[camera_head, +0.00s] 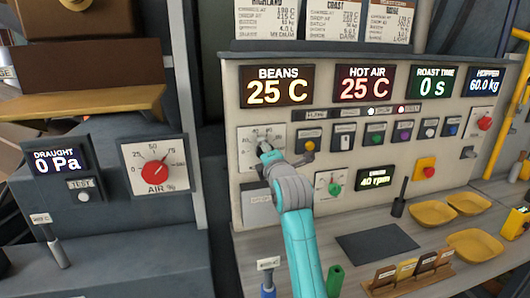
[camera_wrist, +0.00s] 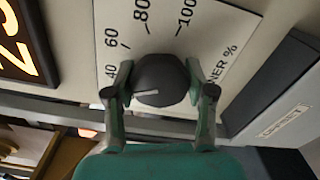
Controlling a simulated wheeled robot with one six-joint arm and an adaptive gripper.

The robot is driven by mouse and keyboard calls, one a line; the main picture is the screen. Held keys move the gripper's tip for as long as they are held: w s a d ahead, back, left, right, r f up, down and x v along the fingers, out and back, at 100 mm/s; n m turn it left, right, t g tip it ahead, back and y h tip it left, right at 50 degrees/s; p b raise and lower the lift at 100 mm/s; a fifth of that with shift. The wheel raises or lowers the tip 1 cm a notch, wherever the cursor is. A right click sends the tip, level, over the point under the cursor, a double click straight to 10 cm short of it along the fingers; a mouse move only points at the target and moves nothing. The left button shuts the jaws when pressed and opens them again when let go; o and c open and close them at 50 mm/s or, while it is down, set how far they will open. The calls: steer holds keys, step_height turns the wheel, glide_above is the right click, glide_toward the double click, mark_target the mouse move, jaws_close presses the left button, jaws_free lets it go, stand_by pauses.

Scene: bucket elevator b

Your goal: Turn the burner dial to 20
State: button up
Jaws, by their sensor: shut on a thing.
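The burner dial is a dark round knob (camera_wrist: 162,80) on a pale scale plate (camera_head: 247,136). In the wrist view its white pointer line points left and slightly down, below the 40 label. The labels 40, 60, 80 and 100 show there; lower marks are hidden behind my left finger. My gripper (camera_wrist: 160,92) is shut on the knob, one finger on each side. In the head view my gripper (camera_head: 268,152) reaches the dial at the panel's left and covers most of the knob, so the pointer cannot be read there.
Displays above show beans (camera_head: 278,87) 25 C and hot air (camera_head: 365,83) 25 C. A yellow-topped knob (camera_head: 308,146) sits close right of my gripper. A small green-knobbed dial (camera_head: 334,188) is below right. The air dial (camera_head: 155,168) stands apart on the left.

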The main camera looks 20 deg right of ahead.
steer(key=n, duration=0.6)
steer(key=shift+f, duration=0.1)
steer(key=shift+n, duration=0.4)
steer(key=o, duration=1.2)
steer(key=shift+c, duration=0.2)
steer(key=s, duration=1.2)
